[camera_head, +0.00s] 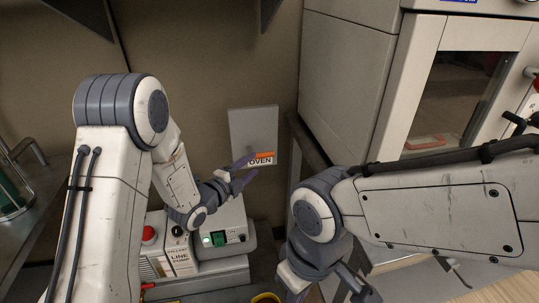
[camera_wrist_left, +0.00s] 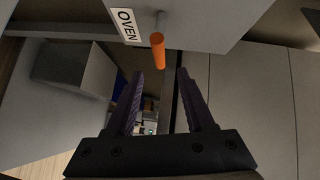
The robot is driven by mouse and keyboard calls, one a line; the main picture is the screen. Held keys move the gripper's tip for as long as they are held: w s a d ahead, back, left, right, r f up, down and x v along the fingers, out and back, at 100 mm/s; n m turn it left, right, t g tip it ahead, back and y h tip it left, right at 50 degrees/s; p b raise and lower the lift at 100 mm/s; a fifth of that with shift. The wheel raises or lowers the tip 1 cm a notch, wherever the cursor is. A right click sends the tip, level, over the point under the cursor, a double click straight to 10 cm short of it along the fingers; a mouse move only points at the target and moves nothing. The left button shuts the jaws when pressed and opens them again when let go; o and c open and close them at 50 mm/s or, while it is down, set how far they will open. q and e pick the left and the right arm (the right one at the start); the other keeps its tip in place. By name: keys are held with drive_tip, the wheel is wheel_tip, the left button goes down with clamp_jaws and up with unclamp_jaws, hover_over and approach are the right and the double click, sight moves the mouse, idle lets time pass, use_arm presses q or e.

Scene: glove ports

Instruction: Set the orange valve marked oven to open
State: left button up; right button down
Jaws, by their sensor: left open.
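The orange valve handle (camera_head: 264,154) sits on a grey wall plate (camera_head: 252,122), just above a white label reading OVEN (camera_head: 261,161). In the left wrist view the orange handle (camera_wrist_left: 158,51) stands out from the plate beside the OVEN label (camera_wrist_left: 125,24). My left gripper (camera_head: 244,170) is at the plate's lower edge. Its two purple fingers are open (camera_wrist_left: 160,84), with the handle's end close to the gap between the fingertips and nothing held. I cannot tell whether they touch it. My right gripper (camera_head: 352,287) is low at the bottom, partly cut off by the frame.
A line pump unit (camera_head: 178,262) with a red button (camera_head: 148,234) and a green-lit switch box (camera_head: 218,238) stands below the plate. A large white oven-like cabinet (camera_head: 345,75) with a window fills the right. A glass vessel (camera_head: 12,195) stands at far left.

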sight(267, 156)
use_arm(q)
drive_tip(key=x, duration=0.9)
drive_tip(key=shift+d, duration=0.6)
drive_tip(key=shift+a, duration=0.1)
clamp_jaws()
idle(0.5)
